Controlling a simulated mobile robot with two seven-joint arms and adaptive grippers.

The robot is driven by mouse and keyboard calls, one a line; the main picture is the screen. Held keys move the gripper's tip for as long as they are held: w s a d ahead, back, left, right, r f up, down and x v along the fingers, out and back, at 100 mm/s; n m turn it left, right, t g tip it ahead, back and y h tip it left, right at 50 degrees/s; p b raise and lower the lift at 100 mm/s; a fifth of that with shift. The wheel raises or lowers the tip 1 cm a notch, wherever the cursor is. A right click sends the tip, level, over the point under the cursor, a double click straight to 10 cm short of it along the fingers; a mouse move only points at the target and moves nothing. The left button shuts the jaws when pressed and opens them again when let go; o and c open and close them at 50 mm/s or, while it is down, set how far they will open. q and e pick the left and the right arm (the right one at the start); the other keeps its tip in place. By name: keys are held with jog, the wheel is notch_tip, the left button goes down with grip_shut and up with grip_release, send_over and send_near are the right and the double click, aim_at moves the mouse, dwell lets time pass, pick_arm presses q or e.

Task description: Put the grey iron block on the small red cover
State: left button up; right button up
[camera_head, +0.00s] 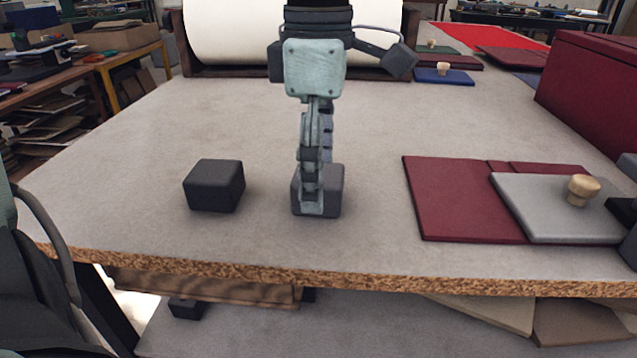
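A grey block (333,192) stands on the near middle of the table. My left gripper (312,205) points straight down at it, one finger in front of its near face. The other finger is mostly hidden behind, so whether they press on the block is unclear. A darker, nearly black block (214,186) stands to its left. Dark red flat covers (455,200) lie at the right. A grey cover (545,210) with a wooden knob (583,189) lies partly over them, hiding their full sizes. My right gripper (622,210) is cut off at the right edge, near the knob.
A dark red box (590,95) stands at the back right. A blue cover (444,77) with a knob and other covers lie at the far back. A white roll (225,35) spans the back. The table's chipboard edge (250,272) is close in front. The left table area is clear.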

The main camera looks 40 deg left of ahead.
pick_arm(q)
jog(key=shift+f, duration=0.8)
jog(key=shift+c, duration=0.6)
jog(key=shift+w+r, duration=0.1)
grip_shut()
